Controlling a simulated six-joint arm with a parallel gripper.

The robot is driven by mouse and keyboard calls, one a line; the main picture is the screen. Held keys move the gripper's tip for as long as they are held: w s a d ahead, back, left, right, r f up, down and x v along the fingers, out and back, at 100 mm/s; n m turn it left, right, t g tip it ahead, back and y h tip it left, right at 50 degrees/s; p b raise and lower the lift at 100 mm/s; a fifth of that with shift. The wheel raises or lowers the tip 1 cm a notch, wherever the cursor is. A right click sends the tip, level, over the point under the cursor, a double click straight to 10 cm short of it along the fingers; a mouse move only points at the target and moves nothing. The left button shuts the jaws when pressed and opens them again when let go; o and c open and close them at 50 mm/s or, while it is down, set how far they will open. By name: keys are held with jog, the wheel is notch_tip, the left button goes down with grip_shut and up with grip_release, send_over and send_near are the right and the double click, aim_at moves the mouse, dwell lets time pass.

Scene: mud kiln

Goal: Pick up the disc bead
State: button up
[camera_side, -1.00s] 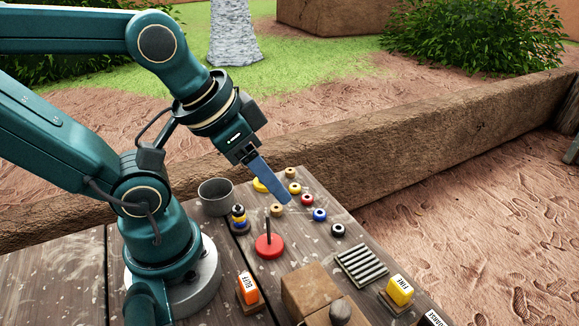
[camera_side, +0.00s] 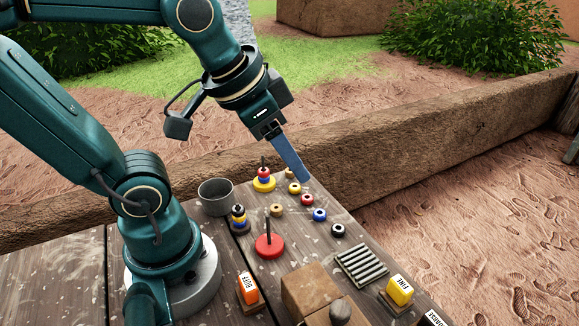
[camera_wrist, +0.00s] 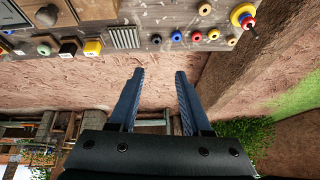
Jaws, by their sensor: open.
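Several small ring-shaped beads lie on the wooden table: a yellow bead (camera_side: 295,188), a red bead (camera_side: 307,199), a blue bead (camera_side: 320,215), a black bead (camera_side: 338,230) and two tan ones, one nearer (camera_side: 277,210) and one farther (camera_side: 290,173). I cannot tell which is the disc bead. In the wrist view the black (camera_wrist: 156,39), blue (camera_wrist: 177,37), red (camera_wrist: 197,37) and yellow (camera_wrist: 213,34) beads lie beyond the fingertips. My gripper (camera_side: 304,180) is open and empty above the table's far end; its parted fingers (camera_wrist: 160,72) show in the wrist view.
A red-based peg (camera_side: 270,246) stands bare. A grey cup (camera_side: 215,196), ridged rack (camera_side: 362,264), wooden box (camera_side: 308,287) and labelled blocks stand around. A mud wall (camera_side: 420,150) runs behind.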

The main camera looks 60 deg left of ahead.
jog(key=w+a+f+g, duration=0.2)
jog(key=w, duration=0.4)
jog(key=g, duration=0.3)
send_over(320, 215)
jog(key=shift+m, duration=0.4)
jog(key=f, duration=1)
jog(key=shift+w+a+f, duration=0.15)
jog(key=shift+w, duration=0.15)
jog(key=shift+g, duration=0.3)
jog(key=shift+a+f, duration=0.15)
jog(key=shift+f, duration=2.45)
grip_shut()
